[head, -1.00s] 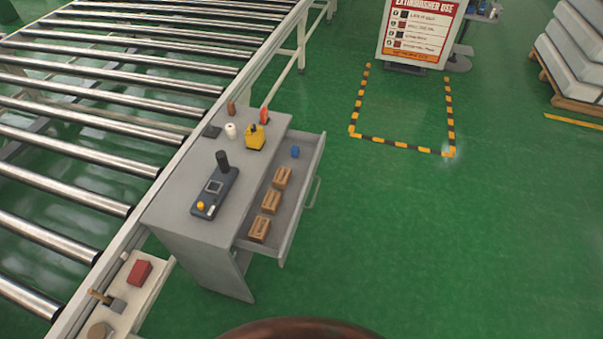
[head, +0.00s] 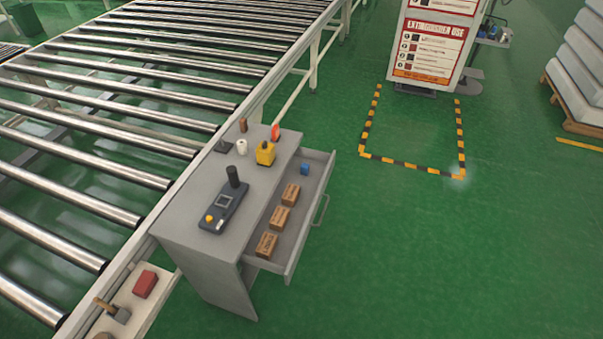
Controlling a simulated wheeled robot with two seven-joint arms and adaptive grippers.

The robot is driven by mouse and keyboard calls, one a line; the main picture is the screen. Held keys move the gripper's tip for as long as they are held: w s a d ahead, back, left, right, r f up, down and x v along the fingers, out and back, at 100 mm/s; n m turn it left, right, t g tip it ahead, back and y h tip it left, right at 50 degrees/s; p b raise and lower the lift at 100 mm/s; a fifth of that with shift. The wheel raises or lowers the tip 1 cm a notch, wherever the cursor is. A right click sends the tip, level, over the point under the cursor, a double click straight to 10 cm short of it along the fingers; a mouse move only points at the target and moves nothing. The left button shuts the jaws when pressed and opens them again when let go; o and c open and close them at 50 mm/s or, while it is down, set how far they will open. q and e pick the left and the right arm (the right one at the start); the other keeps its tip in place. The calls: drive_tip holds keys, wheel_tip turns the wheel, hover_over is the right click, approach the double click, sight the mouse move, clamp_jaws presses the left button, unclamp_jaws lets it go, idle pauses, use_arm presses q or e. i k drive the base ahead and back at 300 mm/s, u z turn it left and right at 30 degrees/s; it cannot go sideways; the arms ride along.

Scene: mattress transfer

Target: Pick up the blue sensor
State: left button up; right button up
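The blue sensor (head: 305,169) is a small blue block lying in the open drawer (head: 301,237) of a grey cabinet (head: 190,231). It sits near the far end of the drawer, apart from several small brown boxes (head: 280,219) lined up nearer to me. Neither of my grippers is in the head view.
On the cabinet top are a dark control device (head: 223,208), a yellow item (head: 265,154) and a white roll (head: 242,147). A roller conveyor (head: 110,125) runs along the left. Green floor (head: 430,250) is clear to the right. An extinguisher sign (head: 430,50) stands behind.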

sight(304, 168)
drive_tip(key=k, duration=0.45)
drive_tip(key=z, duration=0.8)
drive_tip(key=i, duration=2.15)
drive_tip(key=u, duration=1.1)
